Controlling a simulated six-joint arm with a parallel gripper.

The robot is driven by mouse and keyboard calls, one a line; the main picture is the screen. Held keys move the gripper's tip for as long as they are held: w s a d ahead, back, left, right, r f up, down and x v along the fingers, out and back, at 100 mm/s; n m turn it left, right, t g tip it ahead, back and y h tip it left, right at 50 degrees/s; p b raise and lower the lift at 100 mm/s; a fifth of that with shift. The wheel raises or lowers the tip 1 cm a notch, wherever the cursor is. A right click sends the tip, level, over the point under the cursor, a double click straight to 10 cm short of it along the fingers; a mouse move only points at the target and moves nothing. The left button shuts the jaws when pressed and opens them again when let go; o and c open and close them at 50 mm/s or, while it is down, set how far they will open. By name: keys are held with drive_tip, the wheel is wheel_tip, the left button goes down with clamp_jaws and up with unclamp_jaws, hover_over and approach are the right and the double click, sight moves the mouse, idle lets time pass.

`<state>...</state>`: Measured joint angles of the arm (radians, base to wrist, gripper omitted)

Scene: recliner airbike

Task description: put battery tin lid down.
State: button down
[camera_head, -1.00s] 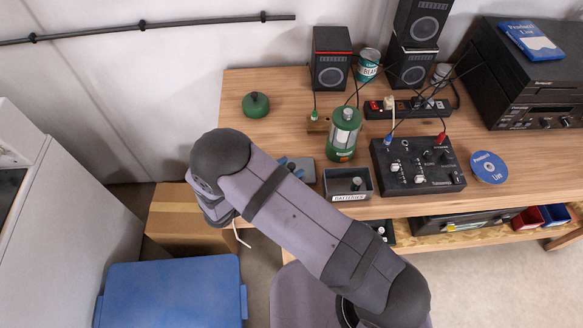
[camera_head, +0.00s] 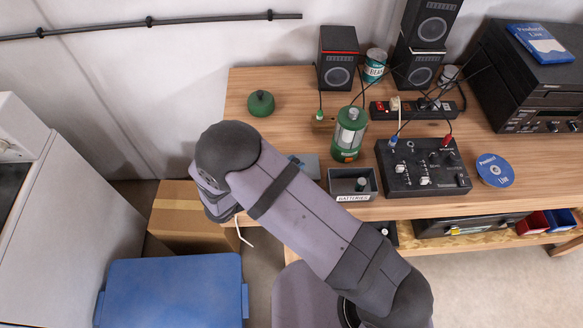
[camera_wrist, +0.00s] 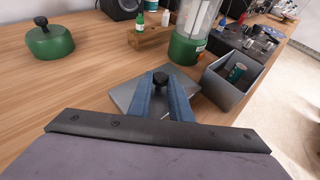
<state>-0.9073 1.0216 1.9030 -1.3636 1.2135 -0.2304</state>
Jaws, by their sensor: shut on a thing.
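The battery tin lid (camera_wrist: 124,97) is a flat grey plate with a black knob (camera_wrist: 160,78). In the wrist view my gripper (camera_wrist: 163,88) has its blue fingers shut on the knob. The lid looks level and at or just above the wooden table; I cannot tell whether it touches. Part of the lid (camera_head: 311,166) shows in the head view, beside my arm, which hides most of the gripper. The battery tin (camera_head: 352,197), an open grey box labelled BATTERIES, stands just right of the lid. A green battery (camera_wrist: 237,72) is inside it.
A green lantern (camera_head: 349,134) stands behind the lid and tin. A green round cap (camera_head: 260,103) sits at the table's back left. A black mixer (camera_head: 423,170) is right of the tin.

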wheel_tip(320, 180, up, 8)
drive_tip(key=b, duration=0.2)
drive_tip(key=shift+r, duration=0.2)
